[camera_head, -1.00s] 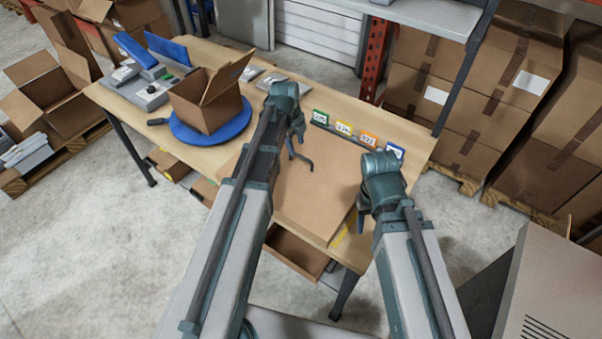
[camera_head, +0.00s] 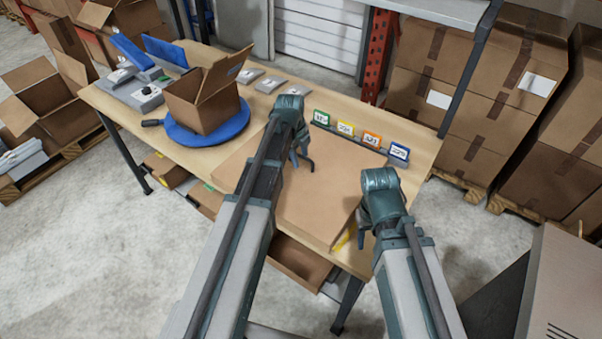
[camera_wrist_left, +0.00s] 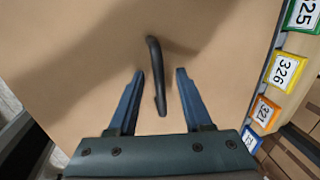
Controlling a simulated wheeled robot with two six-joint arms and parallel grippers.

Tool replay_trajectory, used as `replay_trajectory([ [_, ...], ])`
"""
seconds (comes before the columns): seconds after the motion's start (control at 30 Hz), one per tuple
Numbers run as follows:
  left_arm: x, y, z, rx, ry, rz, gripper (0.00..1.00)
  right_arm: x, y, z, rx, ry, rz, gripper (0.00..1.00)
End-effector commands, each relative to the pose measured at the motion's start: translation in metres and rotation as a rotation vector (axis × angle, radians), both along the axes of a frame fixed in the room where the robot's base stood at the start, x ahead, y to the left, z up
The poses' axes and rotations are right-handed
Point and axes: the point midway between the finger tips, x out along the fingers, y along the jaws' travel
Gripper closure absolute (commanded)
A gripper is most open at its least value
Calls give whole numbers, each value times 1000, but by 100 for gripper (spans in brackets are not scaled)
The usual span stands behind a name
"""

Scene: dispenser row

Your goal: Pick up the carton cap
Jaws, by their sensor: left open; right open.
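The carton cap seems to be the large flat brown cardboard panel (camera_head: 325,207) on the table, with a dark bent handle (camera_wrist_left: 154,65) standing on it. In the left wrist view the panel (camera_wrist_left: 75,50) fills most of the background. My left gripper (camera_head: 302,160) is over the panel. In the wrist view its two blue fingers (camera_wrist_left: 160,75) are open, with the lower end of the handle between them and no visible contact. My right gripper (camera_head: 363,238) is open and empty near the panel's right front edge; its fingers are partly hidden.
Coloured number tags (camera_head: 345,128) stand in a rail behind the panel. An open carton (camera_head: 203,105) sits on a blue turntable (camera_head: 232,128) to the left. Several grey items (camera_head: 295,90) lie at the table's back. A shelf post (camera_head: 468,70) rises at the right rear.

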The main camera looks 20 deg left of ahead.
Motion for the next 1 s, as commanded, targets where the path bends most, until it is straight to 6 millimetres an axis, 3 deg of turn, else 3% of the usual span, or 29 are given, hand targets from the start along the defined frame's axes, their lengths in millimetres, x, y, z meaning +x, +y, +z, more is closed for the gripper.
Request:
replay_trajectory([
  [0.2,0,0,0,0,0,0,50,0,0,0,0,0,0,50],
  [0.5,0,0,0,0,0,0,100,0,0,0,0,0,0,50],
  [1.0,0,0,0,0,0,0,100,0,0,0,0,0,0,50],
])
